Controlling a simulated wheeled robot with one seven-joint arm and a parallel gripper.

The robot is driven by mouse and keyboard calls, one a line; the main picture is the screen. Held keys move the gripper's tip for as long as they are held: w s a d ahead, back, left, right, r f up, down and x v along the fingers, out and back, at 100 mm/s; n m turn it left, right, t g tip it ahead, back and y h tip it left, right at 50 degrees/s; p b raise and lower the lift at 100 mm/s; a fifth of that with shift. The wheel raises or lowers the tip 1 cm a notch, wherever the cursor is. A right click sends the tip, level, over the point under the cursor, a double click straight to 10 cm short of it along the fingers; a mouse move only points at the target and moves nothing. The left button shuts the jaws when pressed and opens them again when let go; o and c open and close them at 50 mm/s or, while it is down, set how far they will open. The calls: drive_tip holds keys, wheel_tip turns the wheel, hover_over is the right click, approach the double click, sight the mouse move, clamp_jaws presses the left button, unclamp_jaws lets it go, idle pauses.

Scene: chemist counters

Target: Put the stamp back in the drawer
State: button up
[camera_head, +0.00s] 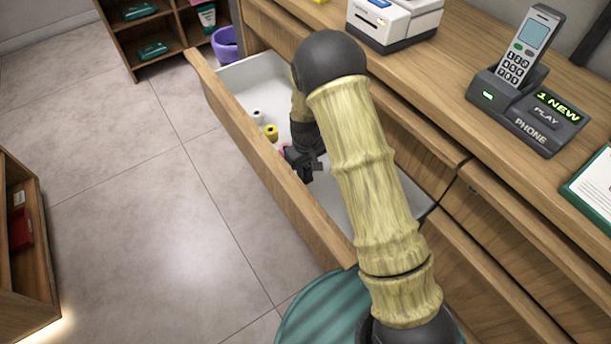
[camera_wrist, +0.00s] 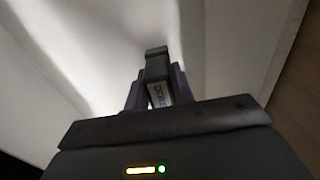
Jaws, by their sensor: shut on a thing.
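The stamp (camera_wrist: 158,84) is a small dark block with a pale face with lettering. In the wrist view it sits between the two fingers of my gripper (camera_wrist: 155,88), which is shut on it. The drawer (camera_head: 245,75) is pulled open and has a white inside. In the head view my gripper (camera_head: 305,162) is inside the drawer's outline, near its front wall. The stamp cannot be made out there. The wrist view shows the white drawer inside around the stamp; whether the stamp touches the floor I cannot tell.
A yellow item (camera_head: 270,132) and a small white item (camera_head: 257,116) are in the drawer, with something pink beside my gripper. A cordless phone (camera_head: 530,95) and a white machine (camera_head: 390,20) stand on the counter. A purple bin (camera_head: 225,45) stands beyond the drawer.

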sight(306, 176)
drive_tip(key=shift+f+b, duration=0.65)
drive_tip(key=shift+f, duration=1.25)
drive_tip(key=shift+f, duration=0.1)
drive_tip(key=o, duration=0.8)
wheel_tip(306, 176, up, 12)
drive_tip(key=p, duration=0.4)
